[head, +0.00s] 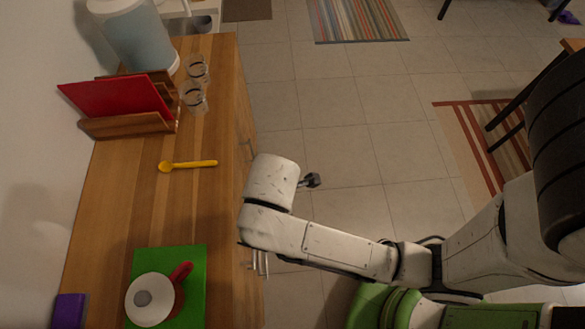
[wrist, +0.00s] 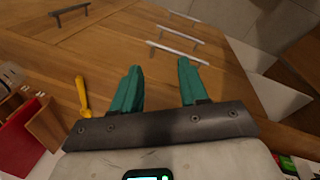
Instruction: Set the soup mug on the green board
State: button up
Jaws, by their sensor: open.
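The soup mug (head: 178,300), seemingly the red vessel with a handle and a white, grey-knobbed lid (head: 141,308), stands over the green board (head: 188,257) on the counter in the head view. The lid overhangs the board's left edge in the picture; the mug's base is hidden. My gripper (wrist: 159,65) is open, its two teal fingers apart with nothing between them. In the head view my arm's end hangs beside the counter's right edge, up and right of the board and apart from the mug.
A yellow spoon (head: 188,165) lies on the wooden counter (head: 125,210). Behind it are a red board (head: 115,97) in a wooden rack (head: 125,125) and two glasses (head: 193,97). A purple block (head: 70,310) is left of the mug. Cabinet handles (wrist: 180,53) face my gripper.

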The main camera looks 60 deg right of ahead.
jog(key=s+d+f+m, duration=0.1)
jog(key=s+d+m, duration=0.7)
jog(key=m, duration=0.5)
jog(key=shift+g, duration=0.3)
jog(key=shift+f, duration=0.1)
